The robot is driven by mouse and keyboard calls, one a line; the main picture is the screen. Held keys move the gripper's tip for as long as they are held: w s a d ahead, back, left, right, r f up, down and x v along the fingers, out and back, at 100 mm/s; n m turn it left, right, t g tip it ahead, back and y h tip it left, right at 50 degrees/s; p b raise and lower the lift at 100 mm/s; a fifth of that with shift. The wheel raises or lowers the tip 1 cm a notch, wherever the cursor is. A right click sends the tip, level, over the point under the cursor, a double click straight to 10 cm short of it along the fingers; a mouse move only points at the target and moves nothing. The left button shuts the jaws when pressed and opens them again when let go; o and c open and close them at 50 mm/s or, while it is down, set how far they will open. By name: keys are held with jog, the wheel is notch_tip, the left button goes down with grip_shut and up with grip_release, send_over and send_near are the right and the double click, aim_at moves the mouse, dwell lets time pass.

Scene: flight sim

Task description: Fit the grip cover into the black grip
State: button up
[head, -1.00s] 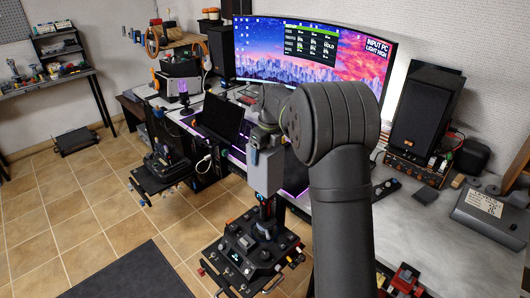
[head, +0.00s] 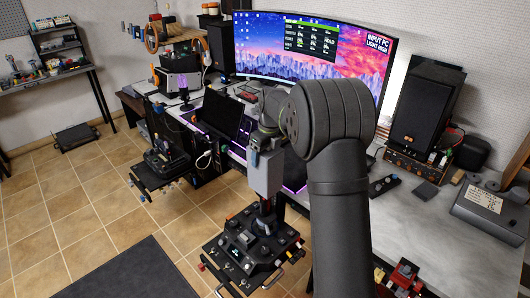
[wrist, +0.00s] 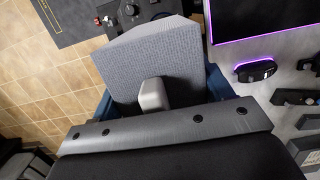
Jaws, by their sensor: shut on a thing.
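My gripper (head: 262,158) is shut on a grey block-like piece, which I take to be the grip cover (head: 267,175). In the wrist view the grey piece (wrist: 150,55) fills the space between the blue fingers of my gripper (wrist: 155,92), with a pale nub at its near side. The black grip (head: 265,208) stands upright on a black control box, just below the held piece in the head view. The piece hides the grip's top, so I cannot tell whether they touch.
The control box (head: 248,262) is crowded with knobs and switches. The desk (head: 425,215) with the monitor (head: 310,50) is behind and right. A mouse (wrist: 256,71) lies on it. A second control panel (head: 165,170) is at left. Tiled floor is open at left.

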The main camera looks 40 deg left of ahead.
aim_at(271, 151)
jog(key=shift+f, duration=7.05)
jog(key=o, duration=1.1)
jog(key=d+r, duration=0.1)
jog(key=r, duration=1)
jog(key=d+r, duration=0.1)
jog(key=r, duration=0.5)
jog(key=shift+d+r, duration=0.1)
jog(key=shift+d, duration=0.25)
